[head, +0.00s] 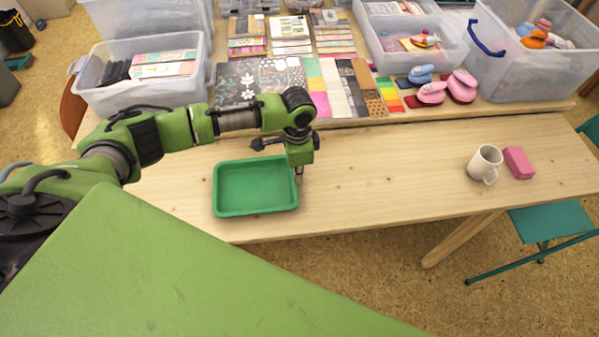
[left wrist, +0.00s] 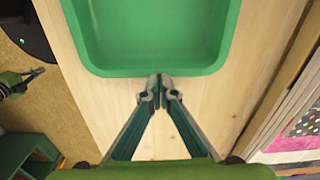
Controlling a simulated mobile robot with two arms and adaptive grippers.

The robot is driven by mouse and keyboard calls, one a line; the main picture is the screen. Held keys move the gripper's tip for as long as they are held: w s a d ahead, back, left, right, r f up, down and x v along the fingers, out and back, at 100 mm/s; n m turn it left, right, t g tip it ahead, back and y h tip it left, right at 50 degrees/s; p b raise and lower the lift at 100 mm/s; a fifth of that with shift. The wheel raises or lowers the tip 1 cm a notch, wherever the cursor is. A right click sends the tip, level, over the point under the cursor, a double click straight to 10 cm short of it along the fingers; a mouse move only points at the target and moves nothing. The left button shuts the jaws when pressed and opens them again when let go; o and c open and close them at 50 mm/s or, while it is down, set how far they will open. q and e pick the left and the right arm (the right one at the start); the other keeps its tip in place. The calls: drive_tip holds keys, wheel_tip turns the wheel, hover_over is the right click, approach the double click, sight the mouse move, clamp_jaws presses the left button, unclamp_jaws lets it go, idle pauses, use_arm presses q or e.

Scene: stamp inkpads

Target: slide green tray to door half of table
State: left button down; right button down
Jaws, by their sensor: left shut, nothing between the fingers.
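The green tray (head: 256,187) is a shallow, empty rectangular tray lying flat on the wooden table (head: 400,165), left of the table's middle and near its front edge. My left gripper (head: 299,178) points down at the tray's right side in the head view. In the left wrist view the fingertips (left wrist: 160,84) are together, with nothing between them, close beside the tray's rim (left wrist: 150,71). I cannot tell whether they touch it. My right gripper is not in view.
A white mug (head: 484,164) and a pink block (head: 518,162) stand at the table's right. Behind are clear plastic bins (head: 140,90), paper sheets and pink punches (head: 431,93). The table between tray and mug is bare. A teal chair (head: 550,220) is at the right.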

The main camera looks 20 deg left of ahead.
sight(270, 186)
use_arm(q)
drive_tip(key=s+a+p, duration=0.1)
drive_tip(key=a, duration=0.1)
drive_tip(key=s+a+p, duration=0.1)
drive_tip(key=a+p, duration=0.1)
drive_tip(key=s+a+p, duration=0.1)
drive_tip(key=s+p, duration=0.1)
drive_tip(key=shift+s+a+r, duration=0.1)
drive_tip(key=shift+a+r, duration=0.1)
drive_tip(key=shift+a, duration=0.2)
drive_tip(key=shift+s+a, duration=0.2)
drive_tip(key=shift+a, duration=0.05)
drive_tip(key=shift+a+f, duration=0.15)
drive_tip(key=shift+f, duration=0.05)
drive_tip(key=shift+p, duration=0.3)
